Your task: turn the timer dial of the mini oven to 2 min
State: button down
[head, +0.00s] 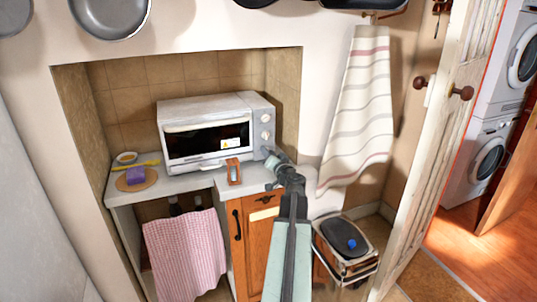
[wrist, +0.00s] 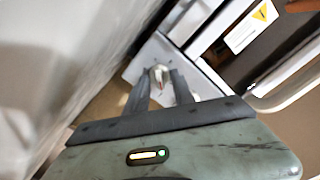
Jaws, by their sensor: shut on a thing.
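The mini oven (head: 207,98) is white with a dark glass door and stands on the counter in the alcove. Its right-hand panel has two pale dials showing, an upper one (head: 265,118) and a middle one (head: 265,135). My gripper (head: 268,153) is at the lower part of this panel and hides what it holds in the head view. In the wrist view, my gripper (wrist: 160,82) is shut on a small pale dial (wrist: 160,74) with a red mark on it. I cannot read any scale or label around this dial.
An orange-brown object (head: 233,172) stands on the counter in front of the oven. A purple sponge (head: 135,175) lies on a round board at left. A striped towel (head: 358,110) hangs at right, above a pedal bin (head: 345,240).

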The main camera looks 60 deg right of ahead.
jog(key=shift+f+m, duration=0.1)
jog(key=shift+m, duration=1.4)
jog(key=shift+s, duration=0.1)
jog(key=c, duration=1.1)
grip_release()
jog(key=v, duration=0.7)
jog(key=shift+s+a, duration=0.2)
jog(key=shift+a, duration=0.05)
jog(key=shift+s+a, duration=0.1)
jog(key=shift+s, duration=0.05)
